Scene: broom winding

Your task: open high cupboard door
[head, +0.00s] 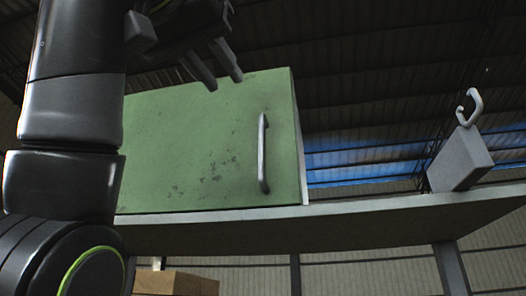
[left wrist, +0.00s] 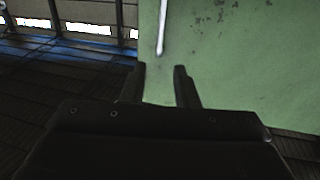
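The cupboard has a green door (head: 200,150) with a few dark stains, and it looks closed. A vertical grey bar handle (head: 263,153) is near the door's right edge. My left gripper (head: 222,84) is raised in front of the door's top edge, up and left of the handle. Its two fingers are apart with nothing between them. In the left wrist view the open fingers (left wrist: 160,86) point toward the green door (left wrist: 235,70), with the pale handle (left wrist: 162,28) beyond them. My right gripper is not in view.
The cupboard stands on a long grey shelf (head: 390,215) with posts below. A grey block with a pale hook (head: 462,160) stands on the shelf at the right. A brown box (head: 178,284) is below the shelf. The shelf between cupboard and block is clear.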

